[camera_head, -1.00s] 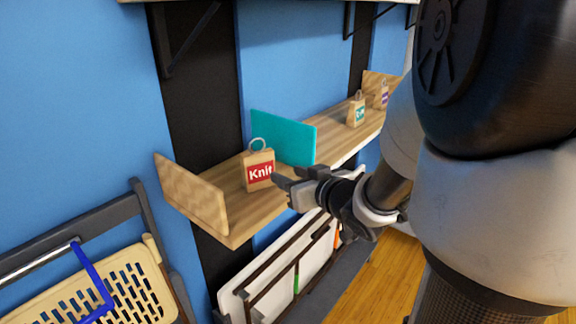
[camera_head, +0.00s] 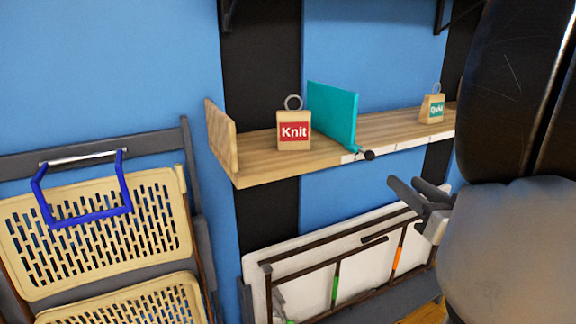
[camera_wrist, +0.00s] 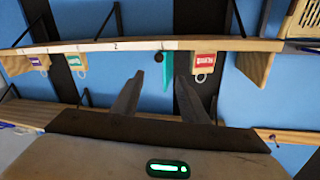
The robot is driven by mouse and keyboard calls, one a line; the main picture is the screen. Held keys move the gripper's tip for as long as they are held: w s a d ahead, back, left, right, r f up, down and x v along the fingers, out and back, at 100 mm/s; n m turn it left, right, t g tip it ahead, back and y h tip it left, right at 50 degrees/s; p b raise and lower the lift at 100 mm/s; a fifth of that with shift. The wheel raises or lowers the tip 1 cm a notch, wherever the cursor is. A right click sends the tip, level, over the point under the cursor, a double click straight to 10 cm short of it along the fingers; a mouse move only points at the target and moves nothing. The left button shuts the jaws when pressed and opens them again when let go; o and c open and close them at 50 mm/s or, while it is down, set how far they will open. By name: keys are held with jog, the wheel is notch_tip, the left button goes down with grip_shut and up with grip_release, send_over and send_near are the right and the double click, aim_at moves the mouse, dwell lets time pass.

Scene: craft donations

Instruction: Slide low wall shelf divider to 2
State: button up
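The low wall shelf (camera_head: 375,133) is a wooden board with a pale scale strip along its front edge. The teal divider (camera_head: 333,112) stands upright on it, with a small dark knob (camera_head: 369,155) at its front lower corner. In the wrist view the divider (camera_wrist: 168,72) appears upside down, its knob (camera_wrist: 159,57) beside the strip, to the right of the mark 2 (camera_wrist: 115,46). My gripper (camera_head: 408,199) is open and empty, in front of and below the shelf, apart from the divider. In the wrist view its fingers (camera_wrist: 160,97) are spread below the knob.
A wooden block with a red Knit label (camera_head: 294,131) stands left of the divider. A block with a teal label (camera_head: 433,106) stands to its right. Folding chairs (camera_head: 95,225) lean at the left, and a white folded item (camera_head: 340,255) is below the shelf.

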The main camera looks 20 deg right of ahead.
aim_at(373, 157)
jog(key=w, duration=0.5)
jog(key=w+d+b, duration=0.1)
jog(key=w, duration=0.5)
jog(key=w+d+b, duration=0.1)
jog(key=w, duration=0.4)
jog(key=shift+w+f, duration=0.2)
jog(key=shift+w, duration=0.1)
grip_shut()
